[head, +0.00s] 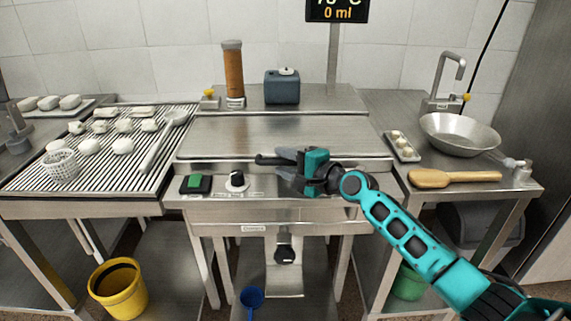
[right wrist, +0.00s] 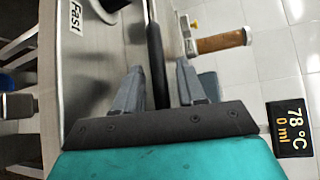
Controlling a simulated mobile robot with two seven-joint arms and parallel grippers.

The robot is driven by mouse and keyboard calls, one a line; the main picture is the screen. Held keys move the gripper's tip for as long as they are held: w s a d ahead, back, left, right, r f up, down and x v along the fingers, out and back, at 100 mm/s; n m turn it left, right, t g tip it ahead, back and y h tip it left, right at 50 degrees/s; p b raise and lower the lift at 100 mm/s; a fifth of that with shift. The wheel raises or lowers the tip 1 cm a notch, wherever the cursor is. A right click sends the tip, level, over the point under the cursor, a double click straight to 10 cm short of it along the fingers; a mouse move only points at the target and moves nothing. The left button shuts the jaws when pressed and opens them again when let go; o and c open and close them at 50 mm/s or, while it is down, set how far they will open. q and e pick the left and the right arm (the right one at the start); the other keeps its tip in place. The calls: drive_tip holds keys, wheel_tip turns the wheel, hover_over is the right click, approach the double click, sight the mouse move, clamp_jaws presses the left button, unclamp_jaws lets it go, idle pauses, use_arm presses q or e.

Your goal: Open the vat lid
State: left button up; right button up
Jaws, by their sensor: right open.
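The vat lid (head: 275,137) is a flat steel plate on the middle counter, lying shut. Its dark bar handle (head: 268,160) runs along the front edge, and only its left end shows clear of my gripper. My right gripper (head: 288,164) is at this handle, reaching in from the right. In the right wrist view the black handle bar (right wrist: 154,50) runs between the two spread grey fingers of my right gripper (right wrist: 159,85). The fingers are open, with a gap on each side of the bar. My left gripper is not in view.
The control panel below the lid has a green switch (head: 195,184) and a black knob (head: 237,180). A blue-grey box (head: 283,87) and a brown cylinder (head: 233,70) stand behind the lid. A slatted draining table with a perforated basket (head: 61,167) is left; a metal bowl (head: 460,133) is right.

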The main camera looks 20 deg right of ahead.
clamp_jaws()
idle(0.4)
